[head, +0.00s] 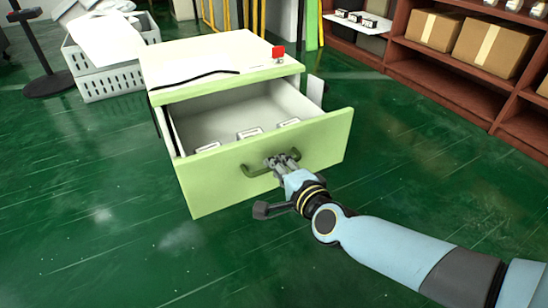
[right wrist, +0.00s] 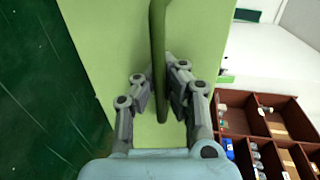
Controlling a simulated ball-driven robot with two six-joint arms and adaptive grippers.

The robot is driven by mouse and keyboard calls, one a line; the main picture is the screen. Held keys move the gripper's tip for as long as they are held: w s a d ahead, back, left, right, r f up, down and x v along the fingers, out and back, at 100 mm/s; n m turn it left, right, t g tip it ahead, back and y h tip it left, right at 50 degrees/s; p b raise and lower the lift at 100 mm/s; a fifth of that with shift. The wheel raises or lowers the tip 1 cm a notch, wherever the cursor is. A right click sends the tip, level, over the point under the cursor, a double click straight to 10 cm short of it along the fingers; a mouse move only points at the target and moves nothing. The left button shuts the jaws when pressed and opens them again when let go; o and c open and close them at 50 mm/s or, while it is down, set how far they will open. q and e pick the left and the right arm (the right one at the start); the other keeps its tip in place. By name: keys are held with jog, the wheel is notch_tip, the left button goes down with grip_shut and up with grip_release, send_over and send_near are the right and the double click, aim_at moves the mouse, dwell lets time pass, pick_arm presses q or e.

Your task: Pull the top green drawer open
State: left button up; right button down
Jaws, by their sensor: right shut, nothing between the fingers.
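The top green drawer (head: 268,163) stands pulled out of its white-and-green cabinet (head: 205,62), and its inside shows. A dark green bar handle (head: 256,172) is on its front; it also shows in the right wrist view (right wrist: 158,45). My right gripper (head: 283,163) is at the handle, its fingers shut with nothing held. In the right wrist view its fingertips (right wrist: 163,95) lie close by the bar; I cannot tell if they touch it. My left gripper is not in view.
Several small white boxes (head: 249,133) lie in the drawer. A red object (head: 279,51) is on the cabinet's top edge. Grey crates (head: 107,75) stand at the back left, brown shelves (head: 450,65) with cartons at the right. The green floor (head: 90,210) in front is clear.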

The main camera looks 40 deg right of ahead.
jog(key=c, duration=2)
grip_release()
jog(key=shift+c, duration=0.2)
jog(key=o, duration=0.7)
jog(key=shift+c, duration=0.2)
jog(key=v, duration=1.2)
